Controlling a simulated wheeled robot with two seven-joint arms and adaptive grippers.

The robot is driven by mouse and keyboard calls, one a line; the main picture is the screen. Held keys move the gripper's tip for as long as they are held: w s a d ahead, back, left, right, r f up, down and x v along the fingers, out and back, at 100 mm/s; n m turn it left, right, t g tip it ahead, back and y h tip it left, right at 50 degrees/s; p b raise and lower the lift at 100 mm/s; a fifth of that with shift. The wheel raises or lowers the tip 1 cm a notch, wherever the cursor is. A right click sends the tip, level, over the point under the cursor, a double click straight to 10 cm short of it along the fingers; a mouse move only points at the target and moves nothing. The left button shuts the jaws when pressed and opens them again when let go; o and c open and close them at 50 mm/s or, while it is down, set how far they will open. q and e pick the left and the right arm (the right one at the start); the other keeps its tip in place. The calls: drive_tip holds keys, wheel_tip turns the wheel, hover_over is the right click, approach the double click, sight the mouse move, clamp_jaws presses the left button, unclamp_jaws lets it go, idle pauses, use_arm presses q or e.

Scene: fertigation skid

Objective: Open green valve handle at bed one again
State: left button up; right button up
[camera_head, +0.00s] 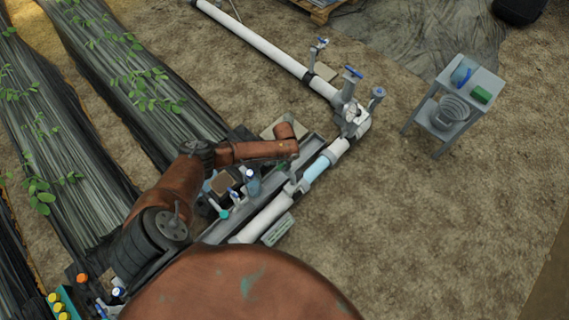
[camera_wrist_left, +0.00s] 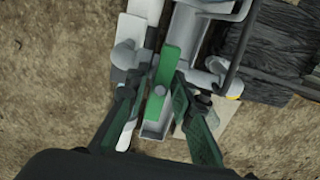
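The green valve handle (camera_wrist_left: 168,66) is a flat bar with a grey pivot in its middle. In the left wrist view it lies nearly lengthwise along the grey channel below it. My left gripper (camera_wrist_left: 159,88) is open, with one dark green-padded finger on each side of the handle. Small gaps show between the fingers and the bar, so it is not clamped. In the head view my rust-brown left arm reaches over the skid, and its gripper (camera_head: 285,163) is mostly hidden beneath the wrist. My right gripper is not in view.
White pipe (camera_head: 262,218) runs along the skid, with blue-handled valves (camera_head: 352,73) farther up. Bottles (camera_head: 253,183) stand in the skid near my arm. A grey side table (camera_head: 483,78) stands at right. Planted beds (camera_head: 130,75) lie at left; bare soil is free at right.

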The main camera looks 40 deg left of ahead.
use_arm(q)
clamp_jaws()
drive_tip(key=n+p, duration=0.1)
drive_tip(key=n, duration=0.1)
drive_tip(key=n+p, duration=0.2)
drive_tip(key=n, duration=0.1)
drive_tip(key=n+p, duration=0.1)
drive_tip(key=n, duration=0.2)
drive_tip(key=shift+d+r, duration=0.2)
drive_tip(key=shift+r, duration=0.05)
drive_tip(key=n+p, duration=0.2)
drive_tip(key=n, duration=0.3)
drive_tip(key=shift+f+n, duration=0.1)
drive_tip(key=shift+n, duration=0.3)
drive_tip(key=n, duration=0.3)
drive_tip(key=shift+f+n, duration=0.1)
drive_tip(key=shift+n, duration=0.2)
drive_tip(key=shift+a+f+n, duration=0.1)
drive_tip(key=shift+a+n, duration=0.1)
drive_tip(key=shift+n, duration=0.9)
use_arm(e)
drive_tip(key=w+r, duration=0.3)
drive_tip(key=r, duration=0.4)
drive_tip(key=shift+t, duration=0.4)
use_arm(q)
drive_tip(key=shift+o, duration=2.2)
unclamp_jaws()
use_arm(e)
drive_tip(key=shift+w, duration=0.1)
